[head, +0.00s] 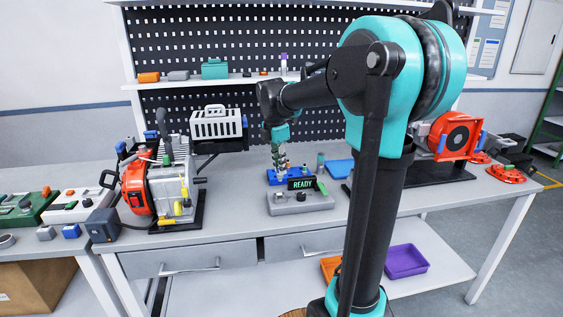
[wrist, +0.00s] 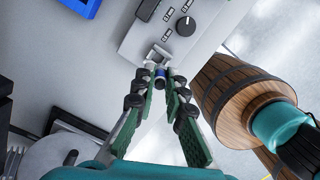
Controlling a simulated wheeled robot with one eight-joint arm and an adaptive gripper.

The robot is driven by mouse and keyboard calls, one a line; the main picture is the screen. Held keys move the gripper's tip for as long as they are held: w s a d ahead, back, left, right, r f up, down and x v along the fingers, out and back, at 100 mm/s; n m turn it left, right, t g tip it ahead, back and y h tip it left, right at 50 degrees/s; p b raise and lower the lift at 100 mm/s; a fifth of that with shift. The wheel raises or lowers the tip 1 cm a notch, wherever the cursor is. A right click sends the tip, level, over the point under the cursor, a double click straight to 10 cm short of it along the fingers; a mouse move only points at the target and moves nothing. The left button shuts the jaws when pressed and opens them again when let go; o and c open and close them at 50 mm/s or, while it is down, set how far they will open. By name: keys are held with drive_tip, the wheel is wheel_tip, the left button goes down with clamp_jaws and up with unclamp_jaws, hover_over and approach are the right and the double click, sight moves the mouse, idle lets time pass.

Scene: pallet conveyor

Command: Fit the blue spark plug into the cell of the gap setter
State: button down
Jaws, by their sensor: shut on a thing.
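My gripper (wrist: 161,82) is shut on the blue spark plug (wrist: 160,73), whose blue band and pale end show between the green fingertips in the wrist view. The gap setter (wrist: 140,38) is a grey box with a dark knob. Its pale metal cell (wrist: 159,54) is just beyond the plug; I cannot tell whether they touch. In the head view, my gripper (head: 281,165) points down behind the gap setter (head: 299,202), whose display reads READY. The plug cannot be made out there.
A blue tray (wrist: 87,6) lies beside the gap setter. An orange and grey engine (head: 168,185) stands to the left on the bench. A white basket (head: 216,123) is behind. Bare bench top (head: 235,185) lies between engine and gap setter.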

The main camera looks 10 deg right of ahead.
sight(279, 180)
drive_tip(key=shift+f, duration=3.7)
drive_tip(key=c, duration=1.5)
unclamp_jaws()
drive_tip(key=r, duration=0.4)
drive_tip(key=a+r, duration=0.1)
drive_tip(key=r, duration=0.7)
drive_tip(key=shift+s+a, duration=0.2)
drive_tip(key=shift+s, duration=0.05)
drive_tip(key=shift+f, duration=0.15)
